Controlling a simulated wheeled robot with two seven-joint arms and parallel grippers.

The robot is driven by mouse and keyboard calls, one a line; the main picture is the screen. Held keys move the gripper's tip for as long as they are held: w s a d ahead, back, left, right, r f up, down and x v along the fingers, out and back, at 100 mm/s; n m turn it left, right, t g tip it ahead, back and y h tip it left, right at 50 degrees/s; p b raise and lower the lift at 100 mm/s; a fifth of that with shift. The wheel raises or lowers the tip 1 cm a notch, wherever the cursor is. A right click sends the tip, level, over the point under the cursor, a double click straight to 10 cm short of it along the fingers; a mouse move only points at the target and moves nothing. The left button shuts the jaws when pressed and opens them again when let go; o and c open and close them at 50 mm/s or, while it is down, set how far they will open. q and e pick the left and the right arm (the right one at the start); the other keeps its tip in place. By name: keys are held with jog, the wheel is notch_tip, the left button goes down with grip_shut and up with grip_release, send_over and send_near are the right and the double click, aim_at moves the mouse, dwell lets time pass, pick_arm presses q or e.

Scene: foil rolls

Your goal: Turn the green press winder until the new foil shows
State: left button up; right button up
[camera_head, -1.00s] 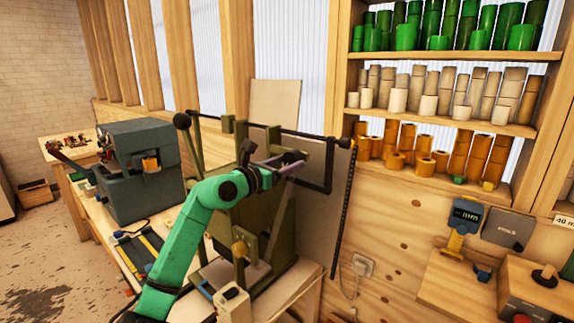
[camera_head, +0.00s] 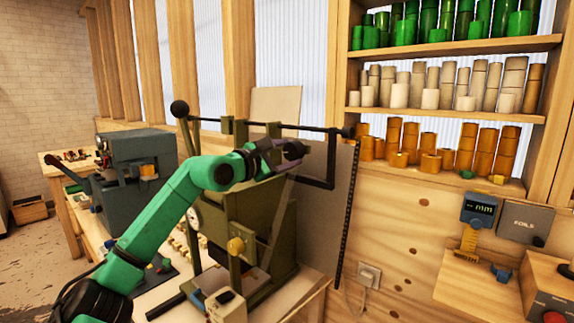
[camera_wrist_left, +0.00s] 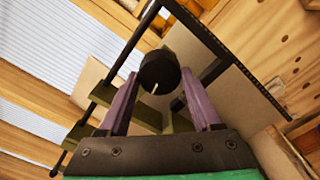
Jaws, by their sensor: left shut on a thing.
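The olive-green press (camera_head: 245,215) stands on the bench in the middle of the head view. A dark frame with a long bar runs across its top. My left gripper (camera_head: 282,155) is at the press's upper right, its purple fingers on either side of a black round winder knob (camera_head: 295,149). In the left wrist view the winder knob (camera_wrist_left: 158,70) sits between the two fingertips and shows a thin pale mark on its face. The gripper is shut on it. I cannot make out the foil in the press. My right gripper is not in view.
A grey-blue machine (camera_head: 140,170) stands on the bench to the left. Shelves at right hold green, cream and orange rolls (camera_head: 480,150). A pale board (camera_head: 335,200) is just right of the press. A caliper (camera_head: 470,235) hangs on the wall at lower right.

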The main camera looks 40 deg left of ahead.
pick_arm(q)
jog(key=m+b, duration=0.1)
jog(key=m, duration=0.3)
jog(key=shift+m, duration=0.3)
jog(key=m, duration=0.5)
jog(key=shift+r+m, duration=0.15)
jog(key=shift+m, duration=0.25)
jog(key=o, duration=1.4)
jog(key=shift+c, duration=0.2)
